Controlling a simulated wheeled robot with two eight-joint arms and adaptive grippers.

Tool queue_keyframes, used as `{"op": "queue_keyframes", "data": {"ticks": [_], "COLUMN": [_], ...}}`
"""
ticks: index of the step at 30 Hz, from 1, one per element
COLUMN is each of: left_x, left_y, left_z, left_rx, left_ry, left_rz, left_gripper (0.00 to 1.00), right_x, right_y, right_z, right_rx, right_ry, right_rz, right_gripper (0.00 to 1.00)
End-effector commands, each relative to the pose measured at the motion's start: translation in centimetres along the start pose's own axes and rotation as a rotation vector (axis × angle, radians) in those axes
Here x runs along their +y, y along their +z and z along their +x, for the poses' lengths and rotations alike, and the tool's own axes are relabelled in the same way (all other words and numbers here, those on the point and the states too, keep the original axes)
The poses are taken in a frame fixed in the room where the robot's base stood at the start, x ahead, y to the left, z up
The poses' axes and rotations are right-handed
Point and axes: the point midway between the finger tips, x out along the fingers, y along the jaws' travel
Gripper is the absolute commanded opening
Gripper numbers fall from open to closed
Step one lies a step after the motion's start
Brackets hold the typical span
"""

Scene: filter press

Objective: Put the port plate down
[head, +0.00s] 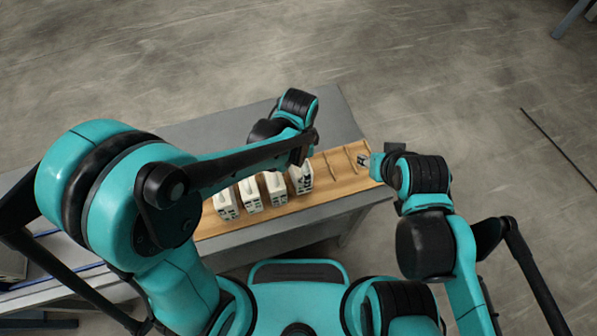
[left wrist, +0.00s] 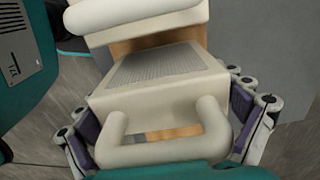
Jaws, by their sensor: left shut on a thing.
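The port plate appears to be the cream block with a loop handle and a ribbed grey panel in the left wrist view (left wrist: 165,75). My left gripper (left wrist: 168,130) is shut on it, with one finger on each side of the block. In the head view a white plate (head: 302,180) shows below my left gripper (head: 299,158), at the right end of a row of plates on the wooden rack (head: 325,185). I cannot tell whether its underside touches the rack. My right gripper (head: 364,162) is at the rack's right end; its fingers are too small to read.
Several similar white plates, one of them here (head: 249,195), stand to the left in the row. Another cream block (left wrist: 140,15) is close behind the held one. The rack has bare slots right of the row. It lies on a grey table (head: 340,120).

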Motion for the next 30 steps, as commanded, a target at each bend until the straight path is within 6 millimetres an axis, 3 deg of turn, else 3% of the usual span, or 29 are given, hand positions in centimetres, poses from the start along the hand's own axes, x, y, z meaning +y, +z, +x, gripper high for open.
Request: {"op": "queue_keyframes", "data": {"ticks": [7,19,20,30], "left_x": [0.0,0.1,0.1,0.1], "left_y": [0.0,0.0,0.0,0.0], "left_z": [3.6,4.2,4.2,4.0], "left_rx": [0.000,0.000,0.000,0.000], "left_ry": [0.000,0.000,0.000,0.000], "left_rz": [0.000,0.000,0.000,0.000], "left_gripper": [0.51,0.51,0.97,1.00], "right_x": [0.0,0.0,0.0,0.0], "right_y": [1.0,1.2,1.2,1.1], "right_z": [1.4,1.7,1.7,1.5], "right_rx": [0.000,0.000,0.000,0.000], "right_ry": [0.000,0.000,0.000,0.000], "right_rz": [0.000,0.000,0.000,0.000], "right_gripper": [0.40,0.40,0.40,0.40]}}
